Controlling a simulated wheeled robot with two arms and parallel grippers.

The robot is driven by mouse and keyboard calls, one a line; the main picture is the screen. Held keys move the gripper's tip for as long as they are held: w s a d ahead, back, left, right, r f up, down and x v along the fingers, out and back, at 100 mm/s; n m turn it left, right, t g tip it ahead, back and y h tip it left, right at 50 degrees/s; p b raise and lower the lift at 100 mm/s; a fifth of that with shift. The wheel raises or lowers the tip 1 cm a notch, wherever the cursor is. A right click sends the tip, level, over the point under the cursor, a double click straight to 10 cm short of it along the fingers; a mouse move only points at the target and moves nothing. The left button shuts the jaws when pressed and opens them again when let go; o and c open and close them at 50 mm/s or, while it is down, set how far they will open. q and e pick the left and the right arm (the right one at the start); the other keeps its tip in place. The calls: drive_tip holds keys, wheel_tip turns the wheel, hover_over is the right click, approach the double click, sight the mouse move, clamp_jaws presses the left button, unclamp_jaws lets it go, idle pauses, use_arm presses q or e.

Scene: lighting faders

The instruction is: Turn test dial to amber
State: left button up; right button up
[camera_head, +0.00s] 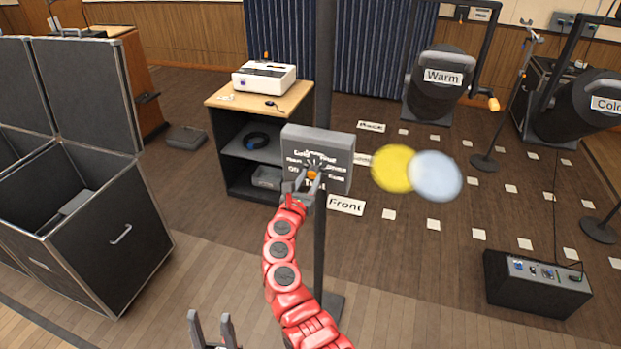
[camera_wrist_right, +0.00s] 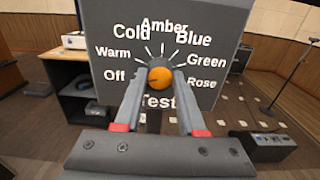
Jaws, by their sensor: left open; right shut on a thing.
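The orange test dial (camera_wrist_right: 160,77) sits low in the middle of a grey panel (camera_wrist_right: 215,80) with white labels around it: Off, Warm, Cold, Amber, Blue, Green, Rose. Amber is at the top; "Test" is below. In the head view the dial (camera_head: 312,174) shows small on the panel (camera_head: 335,146). My right gripper (camera_wrist_right: 160,82) is shut on the dial, one finger on each side. It also shows in the head view (camera_head: 311,182), in front of the panel. Which label the dial points to is too small to tell. My left gripper (camera_head: 211,325) is open and empty at the bottom.
The panel is on a dark post (camera_head: 321,240). Yellow (camera_head: 394,168) and pale blue (camera_head: 435,177) light discs show right of it. A black case (camera_head: 85,240) stands left, a cabinet (camera_head: 222,155) behind, and a control box (camera_head: 535,283) at lower right.

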clamp_jaws()
drive_tip(key=shift+m, duration=0.3)
drive_tip(key=m+b, duration=0.4)
drive_tip(key=m, duration=0.1)
drive_tip(key=shift+f+b, duration=0.2)
drive_tip(key=shift+b, duration=0.1)
drive_tip(key=m+b, duration=1.3)
drive_tip(key=b, duration=0.2)
drive_tip(key=shift+f+b, duration=0.1)
drive_tip(key=shift+b, duration=0.2)
drive_tip(key=shift+r+m+b, duration=0.25)
drive_tip(key=shift+m+b, duration=0.95)
drive_tip(key=shift+b, duration=0.05)
